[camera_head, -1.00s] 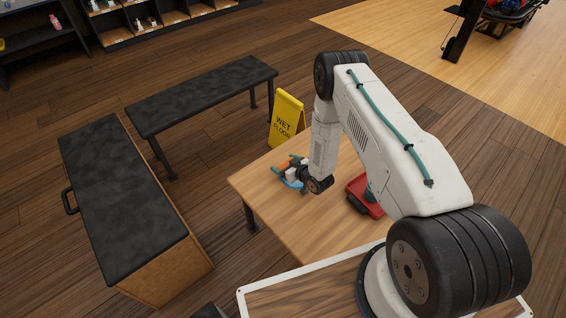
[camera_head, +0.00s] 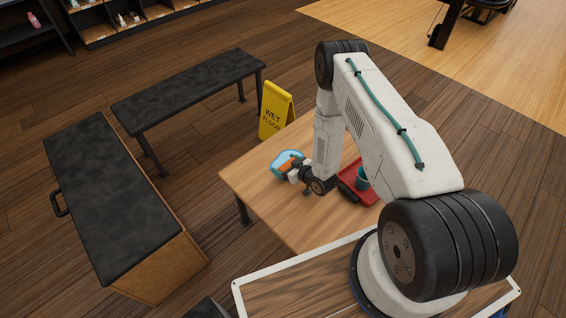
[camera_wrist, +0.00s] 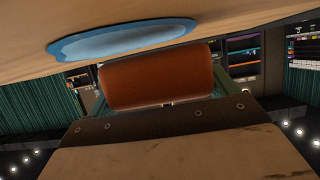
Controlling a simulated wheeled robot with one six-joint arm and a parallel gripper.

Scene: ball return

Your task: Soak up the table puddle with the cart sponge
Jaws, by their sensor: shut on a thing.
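The light blue puddle (camera_head: 275,164) lies on the wooden table (camera_head: 262,196) near its far left edge. It also shows in the wrist view (camera_wrist: 120,40), where the tabletop is at the top of the picture. My gripper (camera_head: 297,173) is shut on the orange sponge (camera_wrist: 155,76). The sponge also shows over the puddle in the head view (camera_head: 290,164), and blue is visible around it. In the wrist view the sponge partly overlaps the puddle's near edge. I cannot tell whether it touches the tabletop.
A red tray (camera_head: 371,197) with a teal cup (camera_head: 361,178) stands on the table right of my gripper. A yellow wet floor sign (camera_head: 275,112) stands behind the table. A black bench (camera_head: 190,90) and a black-topped cabinet (camera_head: 110,200) are to the left.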

